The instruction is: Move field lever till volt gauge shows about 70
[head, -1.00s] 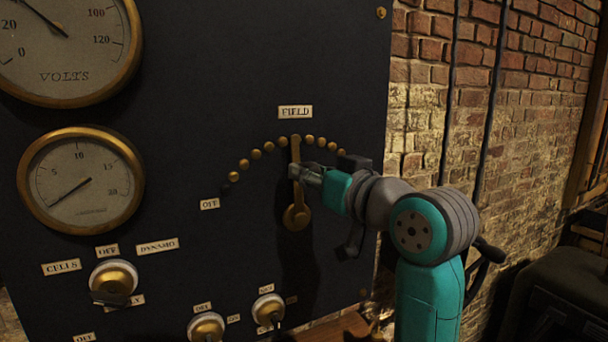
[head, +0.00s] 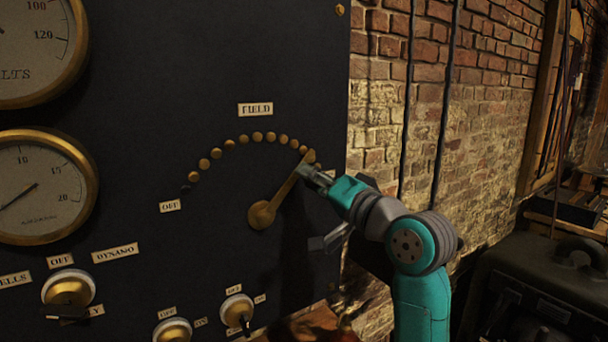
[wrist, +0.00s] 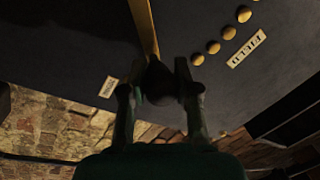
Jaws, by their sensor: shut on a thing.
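The brass field lever (head: 282,196) is on the dark panel under the FIELD label (head: 255,109). It leans up and right from its round pivot, its tip near the right end of the arc of brass studs (head: 229,144). My gripper (head: 310,177) is shut on the lever near its tip. In the wrist view, the lever (wrist: 144,28) runs down to between my fingers (wrist: 156,82).
A second brass-rimmed gauge (head: 40,190) sits below the volt gauge, its needle low. Several knob switches, one at the lower left (head: 68,292), line the panel's bottom. A brick wall (head: 480,110) stands at right, with a dark case (head: 550,290) in front.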

